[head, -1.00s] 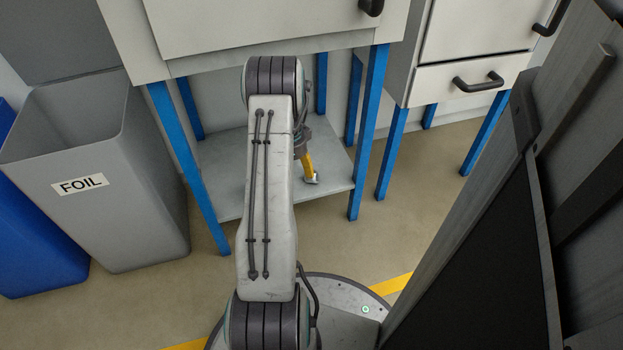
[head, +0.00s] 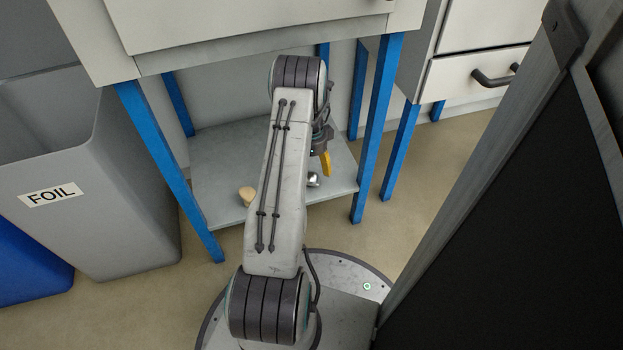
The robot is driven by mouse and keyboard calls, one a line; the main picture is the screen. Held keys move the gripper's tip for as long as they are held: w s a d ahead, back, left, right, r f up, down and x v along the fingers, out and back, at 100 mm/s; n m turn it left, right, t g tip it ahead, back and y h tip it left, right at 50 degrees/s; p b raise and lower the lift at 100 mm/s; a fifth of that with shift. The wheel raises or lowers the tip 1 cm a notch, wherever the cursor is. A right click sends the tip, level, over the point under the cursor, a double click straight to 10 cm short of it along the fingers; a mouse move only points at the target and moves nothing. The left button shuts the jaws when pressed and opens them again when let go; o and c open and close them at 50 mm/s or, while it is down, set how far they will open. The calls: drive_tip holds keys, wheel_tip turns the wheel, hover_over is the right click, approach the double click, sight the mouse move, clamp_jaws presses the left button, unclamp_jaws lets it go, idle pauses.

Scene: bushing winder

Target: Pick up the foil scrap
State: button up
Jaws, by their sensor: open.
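A small shiny silver lump, which looks like the foil scrap (head: 313,179), lies on the low grey shelf (head: 215,165) under the bench. My gripper (head: 326,166) is behind my arm, with one yellow finger showing just right of the foil and slightly above it in the picture. The gripper is open and the foil is apart from the visible finger. The other finger is hidden by my arm, and so is part of the foil's left side.
A small tan object (head: 247,196) sits on the shelf left of my arm. Blue bench legs (head: 170,170) flank the shelf. A grey bin marked FOIL (head: 120,215) and a blue bin (head: 30,265) stand at left. A large dark panel (head: 510,220) is close on the right.

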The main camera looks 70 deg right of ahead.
wheel_tip(320, 180, down, 6)
drive_tip(key=shift+r+b, duration=0.15)
drive_tip(key=shift+b, duration=1.1)
drive_tip(key=shift+c, duration=0.3)
drive_tip(key=c, duration=0.9)
